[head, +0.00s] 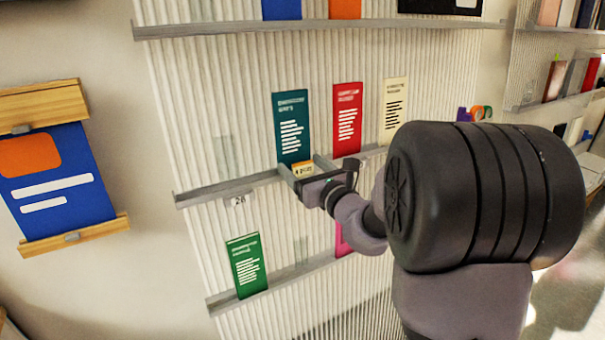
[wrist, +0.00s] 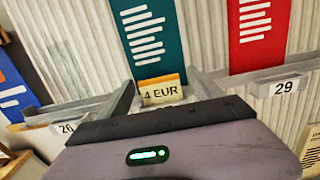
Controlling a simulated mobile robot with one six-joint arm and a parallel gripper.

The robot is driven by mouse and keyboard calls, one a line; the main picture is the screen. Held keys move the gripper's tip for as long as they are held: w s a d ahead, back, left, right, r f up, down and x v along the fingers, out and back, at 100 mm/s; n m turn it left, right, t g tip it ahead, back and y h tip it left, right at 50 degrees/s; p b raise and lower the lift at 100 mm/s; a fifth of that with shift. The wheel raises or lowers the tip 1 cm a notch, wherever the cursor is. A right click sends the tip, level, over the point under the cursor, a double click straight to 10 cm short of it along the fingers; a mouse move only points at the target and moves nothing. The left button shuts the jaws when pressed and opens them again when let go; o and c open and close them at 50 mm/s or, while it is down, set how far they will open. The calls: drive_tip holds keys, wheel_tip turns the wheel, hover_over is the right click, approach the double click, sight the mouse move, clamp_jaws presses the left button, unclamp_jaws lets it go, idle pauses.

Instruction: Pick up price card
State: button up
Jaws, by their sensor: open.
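The price card (wrist: 161,92) is a small cream card with an orange top edge reading "4 EUR". It sits at the foot of a teal booklet (wrist: 150,38) on a grey shelf rail. In the head view the price card (head: 303,169) shows small at the tip of my arm. My gripper (wrist: 163,88) is open, with one finger on each side of the card. In the head view my gripper (head: 307,172) is at the rail, below the teal booklet (head: 291,125). I cannot tell whether the fingers touch the card.
A red booklet (head: 347,118) and a cream booklet (head: 394,108) stand to the right on the same rail. Tags "26" (wrist: 67,128) and "29" (wrist: 284,86) hang on the rail. A green booklet (head: 247,264) stands on the rail below. A blue panel (head: 62,182) hangs at left.

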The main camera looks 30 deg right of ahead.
drive_tip(key=c, duration=1.5)
